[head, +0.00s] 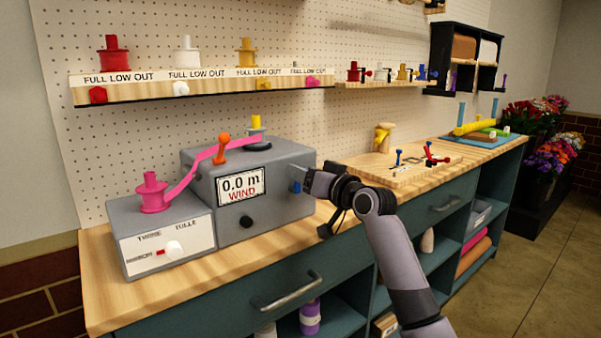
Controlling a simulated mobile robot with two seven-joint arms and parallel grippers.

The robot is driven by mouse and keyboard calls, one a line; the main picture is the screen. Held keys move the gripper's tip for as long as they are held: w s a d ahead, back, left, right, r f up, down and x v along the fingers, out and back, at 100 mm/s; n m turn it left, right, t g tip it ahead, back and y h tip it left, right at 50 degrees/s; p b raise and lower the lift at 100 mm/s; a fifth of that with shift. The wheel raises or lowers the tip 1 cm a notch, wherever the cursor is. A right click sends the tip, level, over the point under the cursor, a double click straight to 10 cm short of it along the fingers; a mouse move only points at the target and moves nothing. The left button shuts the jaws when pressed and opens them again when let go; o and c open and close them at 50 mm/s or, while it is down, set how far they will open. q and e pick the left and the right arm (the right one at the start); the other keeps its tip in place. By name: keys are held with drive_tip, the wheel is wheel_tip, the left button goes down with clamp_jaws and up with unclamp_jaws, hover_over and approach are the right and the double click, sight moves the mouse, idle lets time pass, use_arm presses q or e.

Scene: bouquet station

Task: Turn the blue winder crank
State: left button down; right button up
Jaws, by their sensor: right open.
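The grey winder box (265,212) stands on the wooden counter, with a display reading "0.0 m WIND". The blue crank (295,187) is on the right part of its front face, mostly hidden by my gripper. My right gripper (306,181) is open, with its fingers at the crank. I cannot tell whether the crank lies between the fingers or whether they touch it. My left gripper is not in view.
A black knob (246,222) sits low on the winder front. A spool shelf (200,87) hangs above. The front counter strip is clear.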

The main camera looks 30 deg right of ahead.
drive_tip(key=shift+w, duration=0.7)
clamp_jaws()
